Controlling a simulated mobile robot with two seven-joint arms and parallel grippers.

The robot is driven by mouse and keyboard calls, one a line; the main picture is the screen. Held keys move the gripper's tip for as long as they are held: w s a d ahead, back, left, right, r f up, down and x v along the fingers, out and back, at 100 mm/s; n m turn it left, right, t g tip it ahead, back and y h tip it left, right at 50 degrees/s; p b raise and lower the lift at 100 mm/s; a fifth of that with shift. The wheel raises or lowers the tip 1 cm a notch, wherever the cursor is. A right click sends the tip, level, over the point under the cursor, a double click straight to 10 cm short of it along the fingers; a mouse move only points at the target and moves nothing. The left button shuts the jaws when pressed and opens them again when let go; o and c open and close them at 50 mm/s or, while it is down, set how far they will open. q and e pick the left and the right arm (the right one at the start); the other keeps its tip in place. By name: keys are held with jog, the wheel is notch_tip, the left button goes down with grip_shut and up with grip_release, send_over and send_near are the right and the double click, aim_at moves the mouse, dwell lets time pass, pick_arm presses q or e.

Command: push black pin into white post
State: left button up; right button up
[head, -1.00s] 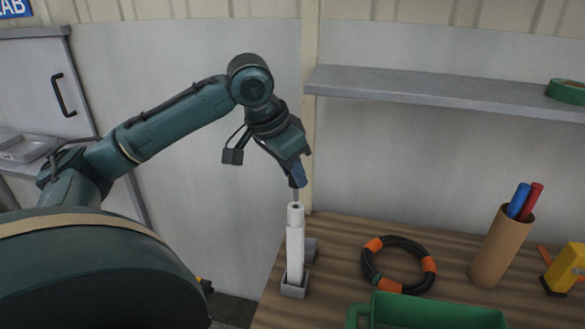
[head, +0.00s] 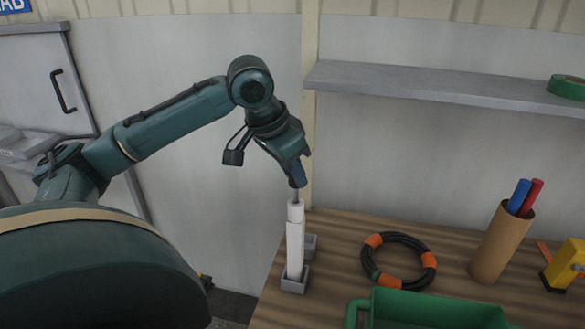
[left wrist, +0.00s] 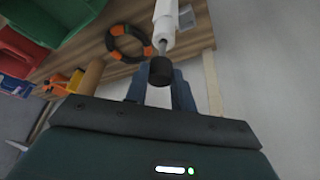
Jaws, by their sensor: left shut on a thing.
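The white post (head: 295,248) stands upright in a small grey base near the table's left edge. My left gripper (head: 298,180) is right above it, pointing down, with blue fingers shut on the black pin. The pin's thin grey shaft (head: 296,194) reaches down to the post's top end. In the left wrist view the black pin's round head (left wrist: 161,70) sits at the fingertips, and its shaft lines up with the end of the white post (left wrist: 165,22). I cannot tell how far the tip is inside. My right gripper is not in view.
A black hose coil with orange bands (head: 399,262), a green bin (head: 430,310), a cardboard tube with markers (head: 495,250) and a yellow object (head: 566,266) are on the wooden table to the right. A grey shelf (head: 440,88) is on the wall above.

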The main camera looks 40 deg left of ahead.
aim_at(292, 186)
pick_arm(q)
jog(key=shift+f+b, duration=0.3)
jog(key=shift+f, duration=0.25)
jog(key=shift+f+b, duration=0.4)
jog(key=shift+f, duration=0.25)
jog(key=shift+f+b, duration=0.3)
jog(key=shift+f, duration=0.25)
jog(key=shift+f, duration=0.35)
jog(key=o, duration=1)
jog(key=shift+o, duration=0.2)
